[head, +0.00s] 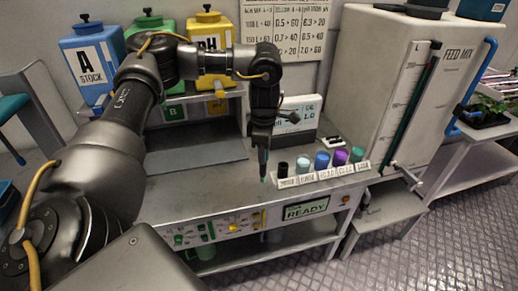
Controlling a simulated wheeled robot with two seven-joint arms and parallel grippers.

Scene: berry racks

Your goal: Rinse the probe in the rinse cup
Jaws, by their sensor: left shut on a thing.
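My left gripper (262,143) hangs over the bench, pointing down. It is shut on the slim dark probe (263,160), whose lower tip looks greenish. The probe hangs roughly upright, just left of a white labelled rack (322,178). The rack bears a row of small cups: a black one (283,169) at the left end, then the pale teal rinse cup (303,165), then blue, purple and green ones. The label under the pale teal cup seems to read "RINSE". The probe tip is outside the cups. My right gripper is out of view.
A meter with a screen (299,115) stands behind the rack. Blue (92,60), green and yellow (208,50) stock containers stand at the back left. A large white feed mix tank (395,85) stands to the right. The bench (190,195) left of the rack is clear.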

